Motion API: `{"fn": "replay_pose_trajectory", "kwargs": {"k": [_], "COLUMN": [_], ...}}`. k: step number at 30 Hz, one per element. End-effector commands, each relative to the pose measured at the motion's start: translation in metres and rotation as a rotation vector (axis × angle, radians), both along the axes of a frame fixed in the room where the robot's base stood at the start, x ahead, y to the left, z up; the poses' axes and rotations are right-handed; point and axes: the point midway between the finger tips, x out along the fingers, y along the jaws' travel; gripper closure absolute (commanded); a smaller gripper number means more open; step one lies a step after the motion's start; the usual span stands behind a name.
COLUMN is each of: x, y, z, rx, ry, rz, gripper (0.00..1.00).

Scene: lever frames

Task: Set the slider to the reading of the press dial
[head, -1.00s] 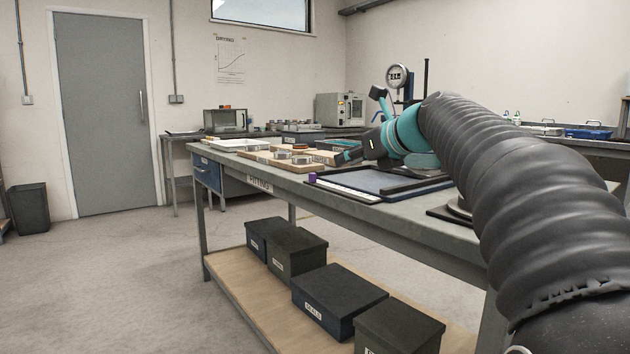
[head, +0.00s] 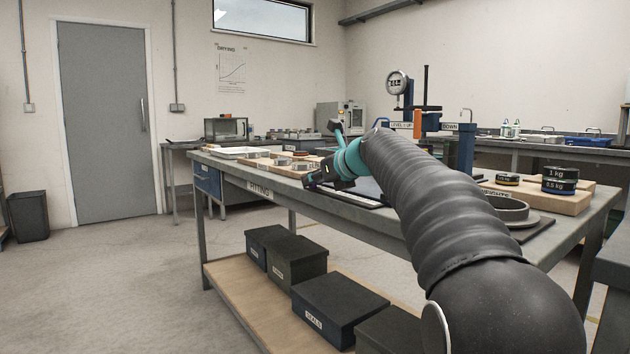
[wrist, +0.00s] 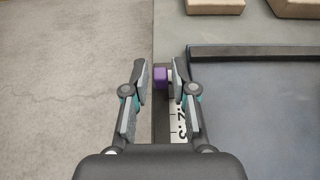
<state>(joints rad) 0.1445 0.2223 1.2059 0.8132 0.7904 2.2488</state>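The slider's purple knob (wrist: 160,77) shows in the wrist view, at the far part of a dark track beside a white scale strip (wrist: 179,128) with black numerals. My gripper (wrist: 160,72) is open, with one finger on each side of the knob and small gaps visible. In the head view my gripper (head: 315,183) is over the front edge of the bench and hides the knob.
A dark blue panel (wrist: 260,110) lies right of the track. Wooden blocks (wrist: 215,5) lie beyond it. Black weights (head: 560,180) stand on a board at the bench's right end. Boxes (head: 295,265) sit on the lower shelf.

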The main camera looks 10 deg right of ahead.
Motion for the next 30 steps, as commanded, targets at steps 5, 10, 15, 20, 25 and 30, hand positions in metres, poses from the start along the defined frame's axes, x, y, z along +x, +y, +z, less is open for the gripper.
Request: {"fn": "replay_pose_trajectory", "kwargs": {"k": [5,10,15,20,25,30], "x": [0.001,0.0,0.0,-0.003,-0.027,-0.053], "y": [0.0,0.0,0.0,-0.002,-0.014,-0.027], "z": [0.0,0.0,0.0,0.0,0.001,0.001], "rx": [0.0,0.0,0.0,0.001,0.001,0.001], "ry": [-0.001,-0.001,0.0,0.0,0.0,-0.001], "rz": [0.0,0.0,0.0,0.0,-0.003,-0.002], "gripper": [0.74,0.96,1.0,1.0,1.0,1.0]}}
